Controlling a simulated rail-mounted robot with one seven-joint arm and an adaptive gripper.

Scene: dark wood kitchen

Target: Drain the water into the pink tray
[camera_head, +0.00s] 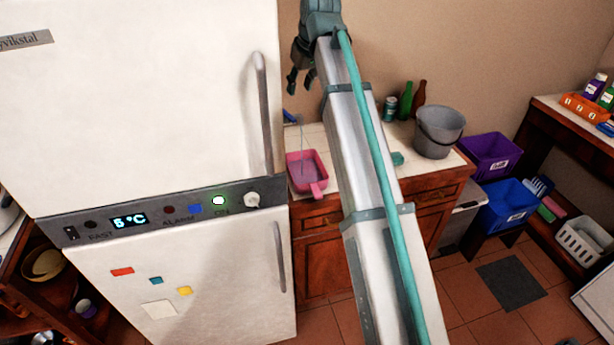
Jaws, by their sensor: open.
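The pink tray (320,188) sits on the counter just right of the white fridge. A thin pale blue line (302,145) runs down into the tray from a small blue part (289,117) beside the fridge edge. I cannot tell for sure whether this line is running water. The fridge hides whatever lies left of the blue part. My gripper (299,82) is open and appears empty, high up beside the fridge's right edge and above the tray in the picture. It does not touch the tray.
The white fridge (140,110) fills the left side, with its handle (262,110) near my gripper. A grey bucket (439,132), a can (390,108) and bottles (406,101) stand on the counter. Purple (489,157) and blue (507,207) bins stand at the right.

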